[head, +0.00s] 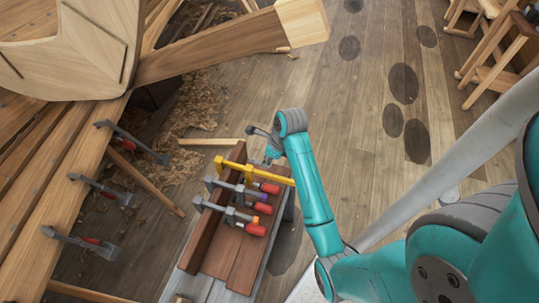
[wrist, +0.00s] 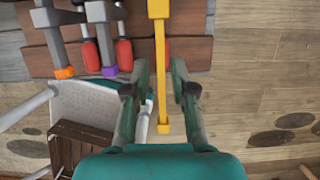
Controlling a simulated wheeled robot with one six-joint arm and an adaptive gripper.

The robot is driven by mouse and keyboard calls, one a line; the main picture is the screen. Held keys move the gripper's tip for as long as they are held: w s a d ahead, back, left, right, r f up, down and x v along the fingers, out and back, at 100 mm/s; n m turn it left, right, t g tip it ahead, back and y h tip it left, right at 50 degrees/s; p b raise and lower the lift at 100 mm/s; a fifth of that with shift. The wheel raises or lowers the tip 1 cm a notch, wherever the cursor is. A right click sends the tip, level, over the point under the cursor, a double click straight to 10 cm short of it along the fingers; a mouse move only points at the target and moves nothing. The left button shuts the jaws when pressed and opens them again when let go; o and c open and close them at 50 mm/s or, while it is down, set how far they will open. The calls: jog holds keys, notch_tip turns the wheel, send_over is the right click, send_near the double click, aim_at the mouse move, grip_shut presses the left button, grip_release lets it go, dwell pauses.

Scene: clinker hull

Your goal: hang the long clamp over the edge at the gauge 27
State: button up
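A yellow clamp (head: 246,168) with a red handle, the longest-looking on the rack, lies across the far end of the brown rack (head: 221,248). Its yellow bar (wrist: 160,75) runs between my fingers in the wrist view. My gripper (head: 262,147) is open, with a finger on each side of the bar and a visible gap to both; it also shows in the wrist view (wrist: 159,82). The hull edge (head: 62,175) is at the left of the head view. No gauge number is readable, so I cannot pick out gauge 27.
Two grey clamps, one with a purple band (wrist: 109,71) and one with an orange band (wrist: 64,72), sit beside the yellow one. Several grey clamps, one of them here (head: 100,190), hang on the hull edge. Wood shavings (head: 200,110) litter the floor. Open planks lie beyond the rack.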

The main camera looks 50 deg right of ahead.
aim_at(259, 171)
jog(key=shift+x, duration=4.75)
jog(key=shift+f, duration=0.1)
jog(key=shift+c, duration=0.4)
jog(key=shift+w+a, duration=0.25)
jog(key=shift+w, duration=0.4)
jog(key=shift+s+d, duration=0.1)
jog(key=shift+s, duration=0.1)
jog(key=shift+s+d, duration=0.1)
jog(key=shift+s, duration=0.3)
jog(key=shift+o, duration=1.2)
